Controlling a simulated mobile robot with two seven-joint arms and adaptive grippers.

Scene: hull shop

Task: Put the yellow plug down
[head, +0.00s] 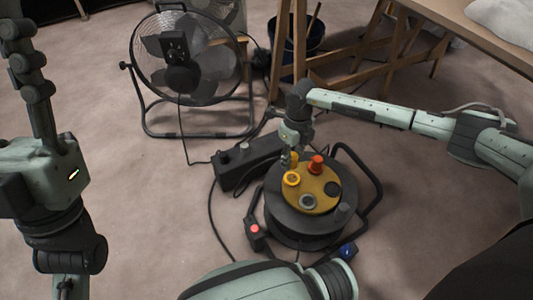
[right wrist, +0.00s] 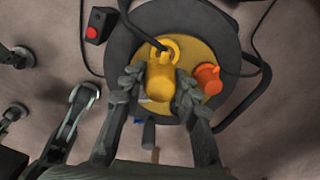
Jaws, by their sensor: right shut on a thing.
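The yellow plug (right wrist: 161,82) is held between the two fingers of my right gripper (right wrist: 160,88) in the right wrist view. In the head view, my right gripper (head: 291,157) points down over the far left part of the cable reel's yellow face (head: 318,190) and hides most of the plug. A yellow ring (head: 291,179) on that face lies close beside the plug. I cannot tell whether the plug touches the face. An orange plug (head: 316,164) stands on the face to the right of the gripper. My left gripper is out of view.
The black reel (head: 285,222) has a tubular frame. A black box (head: 250,162) lies beside it. Small blocks with a red top (head: 254,230) and a blue end (head: 347,251) lie nearby. A fan (head: 187,65) and a wooden trestle (head: 300,50) stand behind. Cables cross the floor.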

